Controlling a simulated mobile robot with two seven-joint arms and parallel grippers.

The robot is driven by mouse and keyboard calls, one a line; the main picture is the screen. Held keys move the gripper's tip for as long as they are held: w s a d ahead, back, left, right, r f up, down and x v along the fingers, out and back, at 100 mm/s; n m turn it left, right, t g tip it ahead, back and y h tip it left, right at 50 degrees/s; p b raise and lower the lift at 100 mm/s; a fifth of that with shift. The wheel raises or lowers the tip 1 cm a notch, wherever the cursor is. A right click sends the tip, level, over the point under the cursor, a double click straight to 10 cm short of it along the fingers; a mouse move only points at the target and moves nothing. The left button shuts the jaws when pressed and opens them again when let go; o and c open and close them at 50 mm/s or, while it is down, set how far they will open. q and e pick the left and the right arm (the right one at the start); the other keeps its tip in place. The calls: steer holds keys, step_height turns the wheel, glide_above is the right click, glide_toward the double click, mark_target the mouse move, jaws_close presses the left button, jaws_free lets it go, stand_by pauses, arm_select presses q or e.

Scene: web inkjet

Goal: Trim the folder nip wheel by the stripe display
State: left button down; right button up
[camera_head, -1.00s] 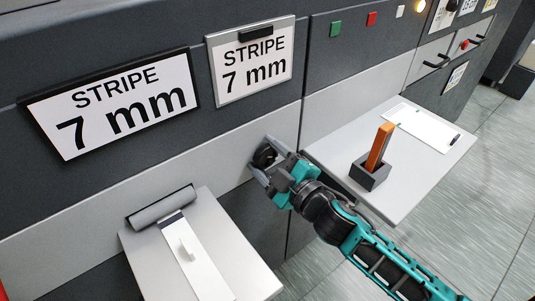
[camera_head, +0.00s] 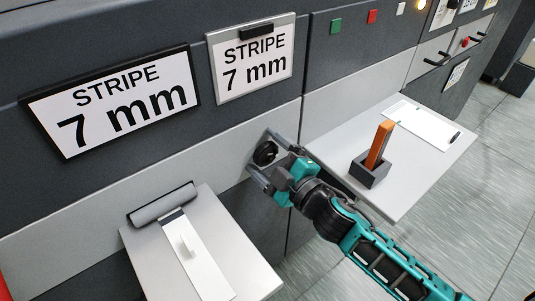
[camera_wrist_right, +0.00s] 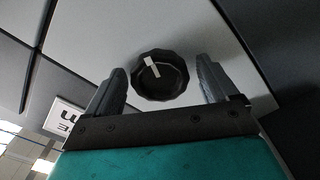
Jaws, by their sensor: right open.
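The nip wheel is a black ribbed knob (camera_head: 265,153) on the light grey machine panel. In the right wrist view the knob (camera_wrist_right: 160,75) bears a white pointer mark and sits between the two fingers, with a gap on each side. My right gripper (camera_head: 261,157) is open around or just in front of it; the fingers do not appear to touch it. The stripe display (camera_head: 112,102) reads "STRIPE 7 mm" in a black frame. A second sign (camera_head: 252,68) beside it, in a grey frame, also reads "STRIPE 7 mm". My left gripper is out of view.
A grey roller (camera_head: 163,205) and a paper strip (camera_head: 196,262) lie on the left shelf (camera_head: 235,255). The right shelf (camera_head: 400,195) bears a dark holder (camera_head: 370,174) with an orange-brown object (camera_head: 379,145) and a white sheet (camera_head: 424,124). Green (camera_head: 336,27) and red (camera_head: 372,17) buttons are above.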

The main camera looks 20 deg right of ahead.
steer(key=v, duration=1.3)
steer(key=shift+b, duration=0.45)
steer(key=s+f+m+g+h+p, duration=0.4)
steer(key=f+m+g, duration=0.2)
steer(key=f+m, duration=0.6)
step_height(320, 180, down, 3)
steer(key=shift+s+a+r, duration=0.1)
steer(key=shift+s+a, duration=0.1)
steer(key=shift+a, duration=0.1)
steer(key=shift+w, duration=0.1)
stand_by(0.3)
